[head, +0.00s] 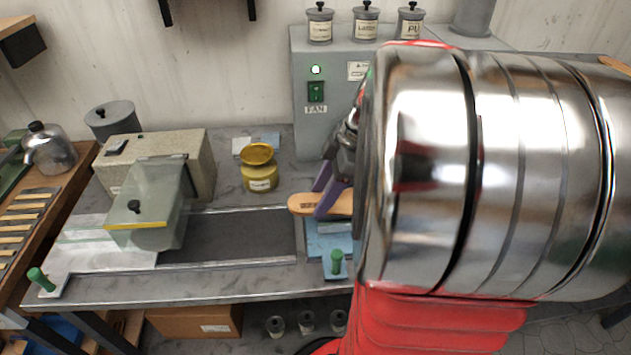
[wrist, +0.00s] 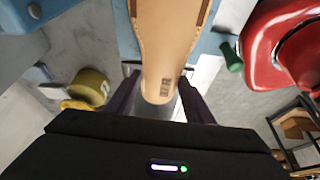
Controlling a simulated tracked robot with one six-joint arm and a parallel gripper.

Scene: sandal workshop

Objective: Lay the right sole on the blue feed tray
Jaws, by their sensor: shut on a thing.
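A tan sole (head: 305,204) with a dark printed mark is in my gripper (head: 326,197), whose purple fingers close around it. In the wrist view the sole (wrist: 172,40) runs away from my gripper (wrist: 161,105), with its marked rounded end between the fingers. The blue feed tray (head: 318,242) lies under and in front of the sole at the right end of the dark bed. It also shows in the wrist view (wrist: 207,44), on both sides of the sole. I cannot tell how wide the gap between sole and tray is. My arm hides the tray's right part.
A green knob (head: 337,262) stands at the tray's near edge. A yellow jar (head: 260,169) stands behind the dark bed (head: 225,240). A clear-covered machine (head: 146,215) is at the left. A grey fan cabinet (head: 310,138) stands at the back.

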